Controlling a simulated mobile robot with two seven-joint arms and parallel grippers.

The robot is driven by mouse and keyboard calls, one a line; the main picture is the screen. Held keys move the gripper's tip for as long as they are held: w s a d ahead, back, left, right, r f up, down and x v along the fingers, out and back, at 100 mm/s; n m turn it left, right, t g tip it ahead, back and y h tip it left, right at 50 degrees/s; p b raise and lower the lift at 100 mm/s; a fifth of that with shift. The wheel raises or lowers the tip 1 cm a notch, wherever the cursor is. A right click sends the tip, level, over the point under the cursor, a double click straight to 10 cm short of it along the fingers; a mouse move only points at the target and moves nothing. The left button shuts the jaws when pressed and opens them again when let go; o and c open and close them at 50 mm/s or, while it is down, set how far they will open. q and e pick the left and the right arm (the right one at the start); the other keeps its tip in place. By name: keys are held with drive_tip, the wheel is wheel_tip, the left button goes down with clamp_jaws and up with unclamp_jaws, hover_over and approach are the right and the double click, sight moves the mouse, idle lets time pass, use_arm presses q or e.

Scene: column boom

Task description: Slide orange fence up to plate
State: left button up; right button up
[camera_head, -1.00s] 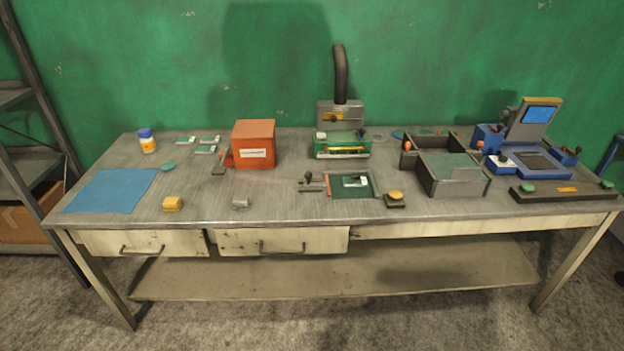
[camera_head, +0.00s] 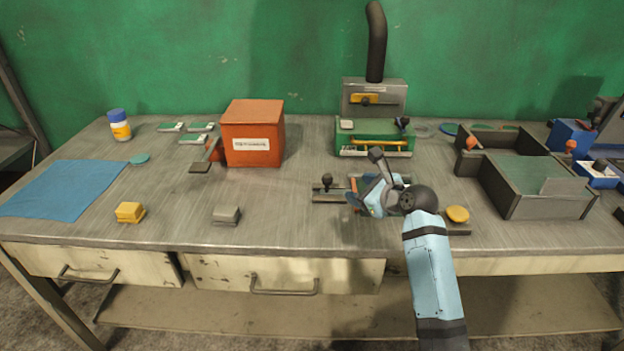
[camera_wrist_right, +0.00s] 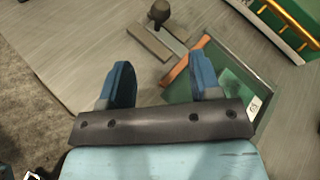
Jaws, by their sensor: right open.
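The orange fence (camera_wrist_right: 182,66) is a thin strip along the left edge of the dark green mat (camera_wrist_right: 213,62), in the right wrist view. A small green plate with a white label (camera_wrist_right: 241,92) lies on the mat, apart from the fence. A dark knob (camera_wrist_right: 158,13) on a grey slide bar (camera_wrist_right: 152,42) stands left of the fence; the knob also shows in the head view (camera_head: 327,181). My right gripper (camera_wrist_right: 161,64) is open and empty, its blue fingers above the table near fence and bar. In the head view it hides most of the mat. My left gripper is out of view.
A yellow-topped button (camera_head: 458,214) stands right of my right arm. A green fixture with a yellow handle (camera_head: 378,142) is behind, and a grey divided tray (camera_head: 545,200) to the right. An orange box (camera_head: 252,133) stands left. The table's front left middle holds small grey and yellow blocks.

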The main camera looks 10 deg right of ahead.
sight(330, 180)
drive_tip(key=b+x, duration=0.1)
drive_tip(key=x, duration=0.8)
drive_tip(key=b+x, duration=0.1)
drive_tip(key=x, duration=0.3)
drive_tip(key=shift+w+a+r+b, duration=0.2)
drive_tip(key=shift+w+a+b, duration=0.1)
drive_tip(key=shift+w, duration=0.15)
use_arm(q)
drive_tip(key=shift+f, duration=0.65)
